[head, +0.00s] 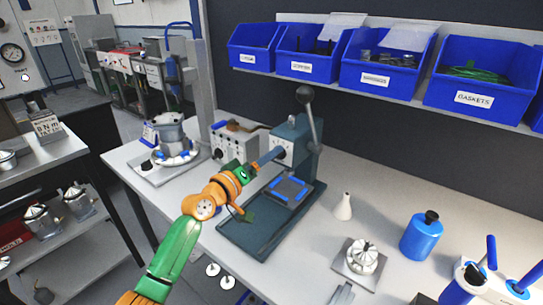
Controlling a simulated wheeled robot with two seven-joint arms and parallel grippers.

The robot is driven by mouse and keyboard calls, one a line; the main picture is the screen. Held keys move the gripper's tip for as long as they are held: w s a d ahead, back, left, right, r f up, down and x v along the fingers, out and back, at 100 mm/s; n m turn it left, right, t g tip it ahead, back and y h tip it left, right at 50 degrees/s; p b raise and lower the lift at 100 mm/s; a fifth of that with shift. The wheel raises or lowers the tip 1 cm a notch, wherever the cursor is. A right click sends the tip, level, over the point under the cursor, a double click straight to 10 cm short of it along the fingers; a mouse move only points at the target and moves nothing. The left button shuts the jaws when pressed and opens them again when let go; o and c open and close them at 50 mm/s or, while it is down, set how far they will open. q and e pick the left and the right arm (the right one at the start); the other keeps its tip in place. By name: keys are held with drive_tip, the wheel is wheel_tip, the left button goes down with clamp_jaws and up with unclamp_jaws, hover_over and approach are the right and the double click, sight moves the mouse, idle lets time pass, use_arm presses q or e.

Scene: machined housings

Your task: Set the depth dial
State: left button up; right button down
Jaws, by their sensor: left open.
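A dark teal arbor press (307,165) with a raised black-knobbed lever (312,115) stands on the light grey workbench. My left gripper (275,155), on the green and orange arm, reaches up to the left face of the press head. Its jaws are open, and its tips are at or very near that face. I cannot tell whether they touch. The depth dial cannot be made out; the gripper may hide it. A fixture plate with blue corners (289,190) lies below the head on the press base (255,222). My right gripper is out of view.
A grey control box (230,147) stands behind my wrist, and a metal housing (172,137) is to its left. A white cone-shaped bottle (343,206), finned part (361,257) and blue canister (422,238) stand to the right. Blue bins (383,62) line the shelf above.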

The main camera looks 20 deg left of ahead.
use_arm(q)
drive_tip(key=shift+w+d+f, duration=0.15)
drive_tip(key=shift+w, duration=0.25)
drive_tip(key=shift+w+d+f, duration=0.15)
drive_tip(key=shift+w, duration=0.25)
drive_tip(key=shift+s+r, duration=0.1)
drive_tip(key=shift+s, duration=0.1)
drive_tip(key=c, duration=0.3)
drive_tip(key=shift+a, duration=0.1)
clamp_jaws()
drive_tip(key=shift+f+n+p, duration=0.15)
drive_tip(key=shift+n+p, duration=1.4)
drive_tip(key=shift+n, duration=2.9)
drive_tip(key=shift+f+n+p, duration=0.1)
drive_tip(key=shift+n+p, duration=1.45)
drive_tip(key=shift+n, duration=2.9)
